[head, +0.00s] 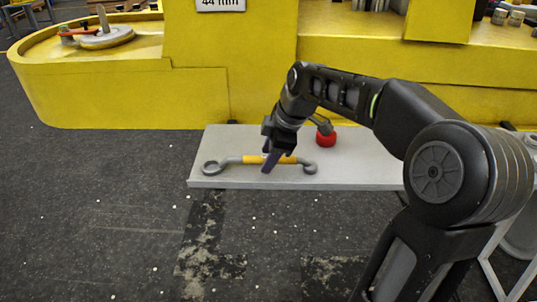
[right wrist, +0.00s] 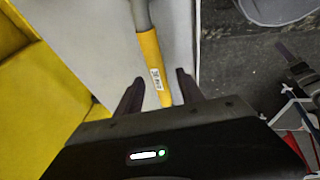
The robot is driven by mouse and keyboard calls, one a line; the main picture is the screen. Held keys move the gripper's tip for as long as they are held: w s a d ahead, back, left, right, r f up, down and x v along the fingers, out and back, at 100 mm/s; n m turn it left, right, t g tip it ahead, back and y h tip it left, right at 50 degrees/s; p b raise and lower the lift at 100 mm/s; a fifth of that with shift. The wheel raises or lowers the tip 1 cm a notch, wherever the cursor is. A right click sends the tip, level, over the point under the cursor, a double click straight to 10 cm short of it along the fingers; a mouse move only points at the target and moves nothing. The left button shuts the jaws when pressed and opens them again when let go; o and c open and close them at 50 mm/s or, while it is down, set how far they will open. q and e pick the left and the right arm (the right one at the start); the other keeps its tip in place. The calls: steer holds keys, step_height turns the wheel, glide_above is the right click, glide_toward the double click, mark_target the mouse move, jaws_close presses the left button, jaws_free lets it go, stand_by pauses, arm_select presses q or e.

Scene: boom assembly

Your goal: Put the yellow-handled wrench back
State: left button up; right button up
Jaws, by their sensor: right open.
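The wrench has a yellow handle and grey metal ends; in the head view its yellow handle (head: 254,159) lies along the front of a light grey table (head: 370,172). Its ring end points left. In the right wrist view the yellow handle (right wrist: 154,66) runs down between the two dark fingers. My right gripper (head: 271,161) is open, pointing down at the handle in the head view; it also shows in the right wrist view (right wrist: 158,92), with one finger on each side of the handle. I cannot tell whether the fingers touch it. My left gripper is not in view.
A red object (head: 326,139) with a grey part on top stands on the table behind the wrench. A large yellow structure (head: 100,92) with a "44 mm" sign (head: 220,4) stands behind. The dark floor (head: 110,210) at the left front is clear.

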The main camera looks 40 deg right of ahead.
steer(key=a+v, duration=0.1)
steer(key=v, duration=0.6)
steer(key=shift+d+r+b, duration=0.35)
steer(key=shift+d+b, duration=0.1)
steer(key=shift+d, duration=0.1)
steer(key=shift+s, duration=0.15)
